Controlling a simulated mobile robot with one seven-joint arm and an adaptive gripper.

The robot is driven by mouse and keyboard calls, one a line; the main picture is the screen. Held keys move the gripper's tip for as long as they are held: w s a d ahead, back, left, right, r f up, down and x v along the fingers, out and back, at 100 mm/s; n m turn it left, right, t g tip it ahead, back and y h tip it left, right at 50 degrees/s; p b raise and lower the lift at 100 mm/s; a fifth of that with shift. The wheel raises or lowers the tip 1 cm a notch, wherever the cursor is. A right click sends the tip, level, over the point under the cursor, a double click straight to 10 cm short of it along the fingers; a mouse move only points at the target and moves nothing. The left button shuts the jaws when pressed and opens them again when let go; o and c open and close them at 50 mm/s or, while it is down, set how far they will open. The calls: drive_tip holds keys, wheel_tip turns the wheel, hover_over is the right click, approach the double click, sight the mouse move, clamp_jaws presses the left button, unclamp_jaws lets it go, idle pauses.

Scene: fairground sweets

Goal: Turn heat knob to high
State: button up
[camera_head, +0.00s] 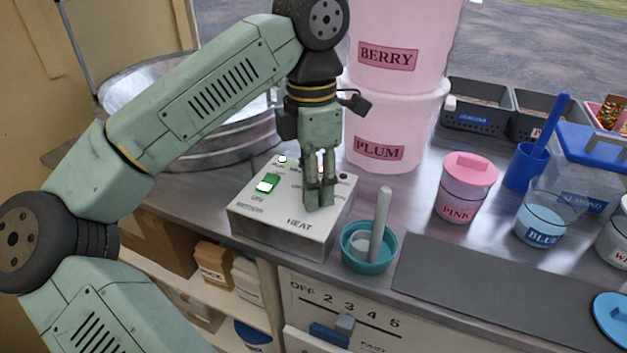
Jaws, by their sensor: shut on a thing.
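A grey metal control box (270,222) marked HEAT stands on the steel counter. A green lit switch (267,184) is on its top at the left, with a small white light (282,159) behind it. My gripper (319,200) points down over the right part of the box top, under the green arm. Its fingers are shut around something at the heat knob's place. The knob itself is hidden by the fingers, so its setting cannot be read.
Pink tubs (392,120) marked BERRY and PLUM stand close behind my gripper. A round metal pan (190,150) is behind the arm. A teal bowl (352,262) with a grey-handled tool is right of the box. A pink-lidded jar (466,190) stands farther right. A grey mat (480,300) lies clear in front.

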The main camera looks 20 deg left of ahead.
drive_tip(key=shift+m, duration=2)
drive_tip(key=o, duration=1.2)
drive_tip(key=shift+r, duration=0.15)
drive_tip(key=r, duration=0.7)
drive_tip(key=shift+w+r, duration=0.15)
drive_tip(key=shift+w, duration=0.05)
